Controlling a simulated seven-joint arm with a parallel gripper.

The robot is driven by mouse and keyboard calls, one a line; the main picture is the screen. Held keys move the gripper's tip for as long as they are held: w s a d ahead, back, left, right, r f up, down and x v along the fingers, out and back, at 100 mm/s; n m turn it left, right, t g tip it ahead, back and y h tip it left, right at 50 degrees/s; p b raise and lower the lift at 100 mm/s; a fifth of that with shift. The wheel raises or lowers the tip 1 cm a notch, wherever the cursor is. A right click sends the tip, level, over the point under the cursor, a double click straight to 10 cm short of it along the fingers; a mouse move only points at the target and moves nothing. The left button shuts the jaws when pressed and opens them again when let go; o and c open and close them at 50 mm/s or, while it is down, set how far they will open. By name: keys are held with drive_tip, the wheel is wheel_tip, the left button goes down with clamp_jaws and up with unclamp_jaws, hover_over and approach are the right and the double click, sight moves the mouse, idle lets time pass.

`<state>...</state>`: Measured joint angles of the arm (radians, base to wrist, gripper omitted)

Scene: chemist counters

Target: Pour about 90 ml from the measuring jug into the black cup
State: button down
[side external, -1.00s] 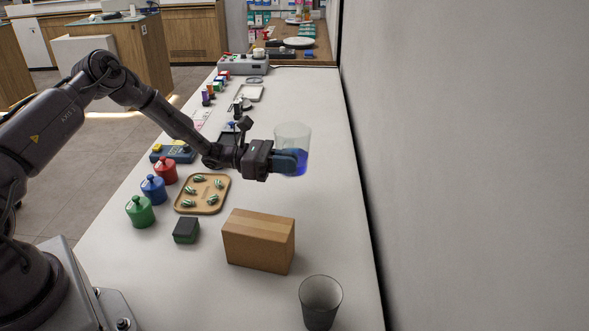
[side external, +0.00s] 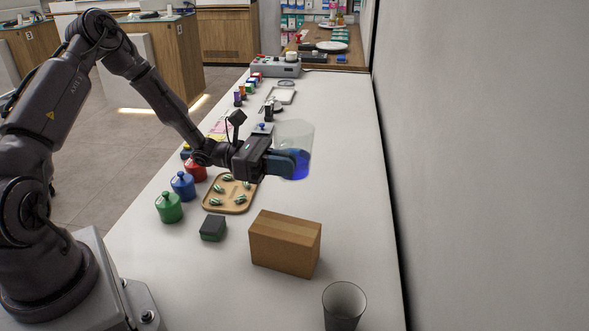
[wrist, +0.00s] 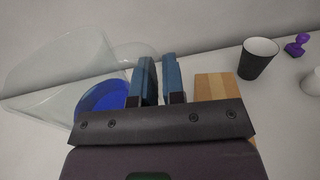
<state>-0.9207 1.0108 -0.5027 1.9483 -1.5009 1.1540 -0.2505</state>
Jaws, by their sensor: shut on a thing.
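The clear measuring jug (side external: 294,138) holds blue liquid in its lower part. It is near upright and appears held above the counter, beyond the cardboard box. My gripper (side external: 300,164) is shut on the jug at its near side; the wrist view shows the two blue fingers (wrist: 159,80) beside the jug wall (wrist: 62,72), with the part between them mostly hidden. The black cup (side external: 344,305) stands upright at the near right of the counter, well apart from the jug. It also shows in the wrist view (wrist: 257,62), right of the fingers.
A cardboard box (side external: 285,245) stands between jug and cup. Left of it are a small dark box (side external: 213,228), a wooden tray (side external: 232,209) with striped pieces, and green (side external: 169,208), blue (side external: 183,185) and red (side external: 196,170) pots. A wall (side external: 480,150) bounds the right.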

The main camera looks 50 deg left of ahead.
drive_tip(key=shift+s+r, duration=0.2)
drive_tip(key=s+d+r+n+t+y, duration=0.1)
drive_tip(key=s+d+r, duration=0.1)
drive_tip(key=s+d, duration=0.6)
drive_tip(key=s+d+f+m+g+h, duration=0.2)
drive_tip(key=s+d+m+g, duration=0.3)
drive_tip(key=s, duration=0.5)
drive_tip(key=s+d+f+m+g+h, duration=0.2)
drive_tip(key=s+d+f+m+g, duration=0.3)
drive_tip(key=s+d+g, duration=0.4)
drive_tip(key=shift+s+d+f+m+g+h, duration=0.2)
drive_tip(key=shift+s+f+m+g+h, duration=0.1)
drive_tip(key=shift+s+m+h, duration=0.1)
drive_tip(key=shift+w+r, duration=0.1)
drive_tip(key=shift+w, duration=0.05)
